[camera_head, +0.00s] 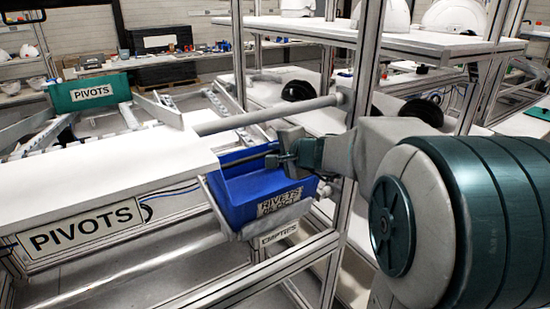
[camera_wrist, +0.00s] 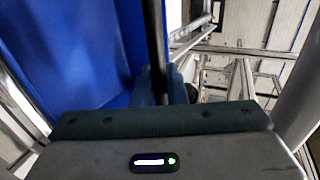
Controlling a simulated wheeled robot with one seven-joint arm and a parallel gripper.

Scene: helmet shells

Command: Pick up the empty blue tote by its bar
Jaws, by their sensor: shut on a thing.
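The blue tote (camera_head: 240,195) sits in the middle of the head view, beside the white bench top and above the EMPTIES label. Its front carries a RIVETS label, and the part of its inside that shows holds nothing. A dark bar (camera_head: 247,159) runs across its top. My gripper (camera_head: 283,158) comes in from the right and is shut on the bar at its right end. In the wrist view the blue tote (camera_wrist: 75,50) fills the left side, and the dark bar (camera_wrist: 155,40) runs down between my fingers (camera_wrist: 160,88). The fingertips are partly hidden there.
A metal rail (camera_head: 265,115) crosses just above and behind the tote. A frame post (camera_head: 350,150) stands close by my wrist. The PIVOTS bench (camera_head: 110,165) lies left of the tote. Shelves with helmet shells (camera_head: 455,17) stand behind. A green PIVOTS tote (camera_head: 90,92) is far left.

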